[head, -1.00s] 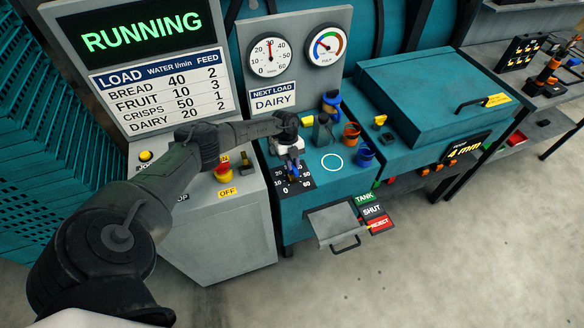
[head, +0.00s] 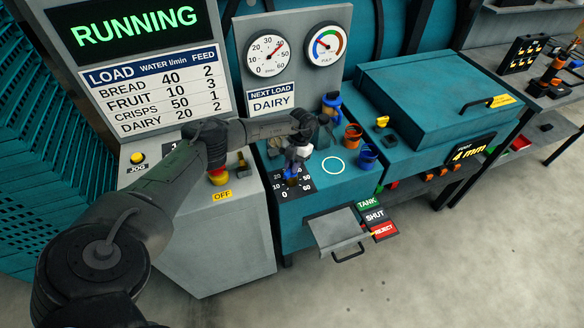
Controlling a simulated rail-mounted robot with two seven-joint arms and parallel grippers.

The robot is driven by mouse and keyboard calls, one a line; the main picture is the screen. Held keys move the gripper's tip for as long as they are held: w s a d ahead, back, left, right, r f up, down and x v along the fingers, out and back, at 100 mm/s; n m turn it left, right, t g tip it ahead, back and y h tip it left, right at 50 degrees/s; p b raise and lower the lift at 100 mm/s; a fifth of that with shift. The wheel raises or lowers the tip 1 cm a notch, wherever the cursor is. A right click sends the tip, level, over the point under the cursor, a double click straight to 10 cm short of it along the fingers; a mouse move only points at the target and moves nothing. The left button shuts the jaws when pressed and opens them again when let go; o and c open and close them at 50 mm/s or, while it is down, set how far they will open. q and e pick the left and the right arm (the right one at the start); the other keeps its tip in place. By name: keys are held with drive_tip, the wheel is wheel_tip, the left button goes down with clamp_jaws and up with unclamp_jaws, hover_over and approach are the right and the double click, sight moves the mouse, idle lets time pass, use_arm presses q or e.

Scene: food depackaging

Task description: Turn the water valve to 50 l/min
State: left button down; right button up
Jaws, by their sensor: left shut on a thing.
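The water valve (head: 291,172) is a blue handle on a black dial plate (head: 307,193) with white numbers, on the teal machine's front top. My left gripper (head: 297,156) reaches down over it from the left and is shut on the handle, hiding much of it and part of the scale. The round water gauge (head: 262,66) above has a red needle pointing to the upper right, around 40. My right gripper is out of view.
A grey panel (head: 215,225) with a red stop knob (head: 218,175) stands left of the valve. Orange (head: 352,137) and blue (head: 366,157) cups stand to the right. An open grey drawer (head: 338,230) juts out below. A sign (head: 271,102) reads DAIRY.

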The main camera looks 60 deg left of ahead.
use_arm(q)
drive_tip(key=m+y, duration=0.1)
drive_tip(key=m, duration=0.2)
drive_tip(key=shift+d+m+y, duration=0.1)
drive_tip(key=shift+m+y, duration=0.2)
drive_tip(key=shift+m, duration=0.1)
drive_tip(key=m+y, duration=0.1)
drive_tip(key=m, duration=0.3)
drive_tip(key=shift+m+y, duration=0.4)
drive_tip(key=c, duration=1.1)
unclamp_jaws()
drive_tip(key=shift+o, duration=0.2)
drive_tip(key=v, duration=1.4)
drive_tip(key=shift+w, duration=0.15)
